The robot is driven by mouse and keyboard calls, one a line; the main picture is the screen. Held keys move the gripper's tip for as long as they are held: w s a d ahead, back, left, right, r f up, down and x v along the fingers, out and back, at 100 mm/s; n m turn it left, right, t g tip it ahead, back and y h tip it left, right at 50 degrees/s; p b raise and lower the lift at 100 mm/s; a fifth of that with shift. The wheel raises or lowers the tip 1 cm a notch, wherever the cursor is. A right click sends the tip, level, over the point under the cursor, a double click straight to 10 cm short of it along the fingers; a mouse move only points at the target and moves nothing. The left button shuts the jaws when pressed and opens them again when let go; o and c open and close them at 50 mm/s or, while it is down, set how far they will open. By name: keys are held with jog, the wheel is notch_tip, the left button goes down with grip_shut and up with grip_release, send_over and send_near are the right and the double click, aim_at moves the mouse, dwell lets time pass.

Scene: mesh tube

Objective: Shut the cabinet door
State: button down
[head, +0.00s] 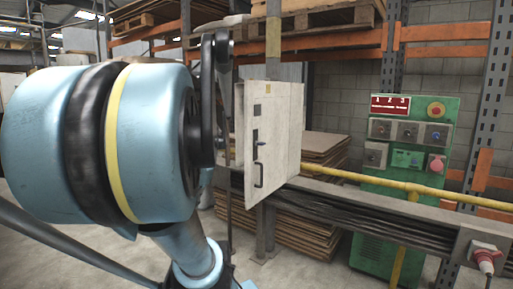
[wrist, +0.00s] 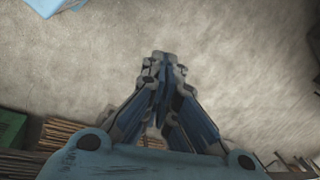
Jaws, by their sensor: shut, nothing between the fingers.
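The cabinet door (head: 273,130) is a pale, worn panel with a dark handle low on its left side, in the middle of the head view. It stands ajar, its left edge swung out toward me. A strip of the cabinet (head: 238,125) shows behind that edge; the rest of the cabinet is hidden behind the door and my arm. My gripper (wrist: 160,62) shows in the wrist view with its fingers together and nothing between them, above bare concrete floor. I cannot make out its fingers in the head view, and the door is not clearly seen in the wrist view.
A green control box (head: 403,165) stands to the right of the cabinet. A yellow pipe (head: 370,180) and a rail with black cables (head: 370,222) run below and right of the door. Stacked brown boards (head: 315,230) lie beneath. My blue arm fills the left.

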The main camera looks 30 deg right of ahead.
jog(key=w+d+r+m+t+y, duration=0.1)
jog(key=w+d+r+m, duration=0.2)
jog(key=d+r+m, duration=0.4)
jog(key=w+d+r+m+t+y, duration=0.1)
jog(key=w+d+r+m, duration=0.1)
jog(key=d+r+m, duration=0.6)
jog(key=s+d+r+m+t, duration=0.1)
jog(key=s+d+r+m, duration=0.1)
jog(key=d, duration=0.5)
jog(key=s+d+r+m+t, duration=0.2)
jog(key=d, duration=0.5)
jog(key=s+d+r+m+t, duration=0.1)
jog(key=s+d+r+m, duration=0.15)
jog(key=d, duration=0.45)
send_near(251, 152)
notch_tip(251, 152, down, 3)
jog(key=w+a, duration=0.1)
jog(key=shift+w+a+f, duration=0.15)
jog(key=shift+w+a, duration=0.25)
jog(key=shift+w, duration=0.4)
jog(key=shift+w, duration=0.1)
